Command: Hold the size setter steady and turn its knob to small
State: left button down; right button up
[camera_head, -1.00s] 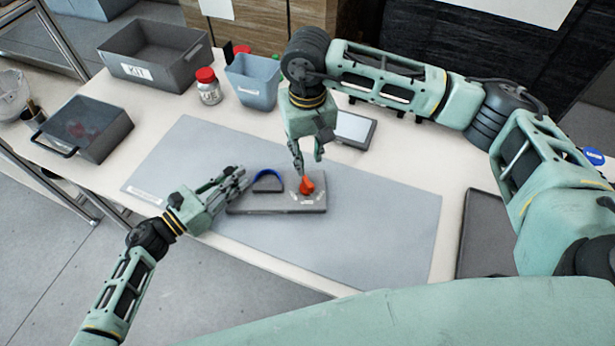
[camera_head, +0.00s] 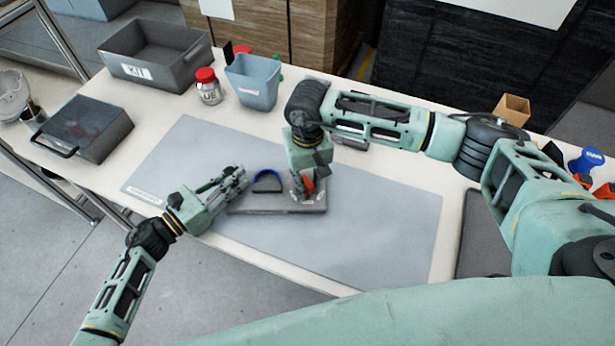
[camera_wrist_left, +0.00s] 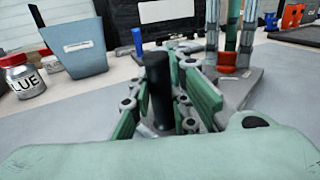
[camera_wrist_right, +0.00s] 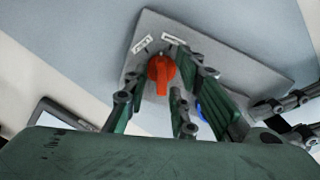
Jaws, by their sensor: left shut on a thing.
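Two small white labels (camera_wrist_right: 142,43) sit beside the knob, too small to read.
The blue-grey mat (camera_head: 385,225) is clear right of the setter. Behind are a grey KIT bin (camera_head: 155,82), a blue-grey cup (camera_head: 252,90) and a red-lidded jar (camera_head: 208,90). A lidded grey box (camera_head: 90,125) stands left; a dark tray (camera_head: 480,235) lies right.

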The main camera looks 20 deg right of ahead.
grip_shut()
dwell(0.3)
jog(key=m, duration=0.6)
jog(key=shift+d+m, duration=0.1)
jog(key=shift+m, duration=0.2)
jog(key=m, duration=0.4)
jog(key=shift+m, duration=0.3)
jog(key=m, duration=0.5)
jog(key=shift+o, duration=0.7)
grip_release()
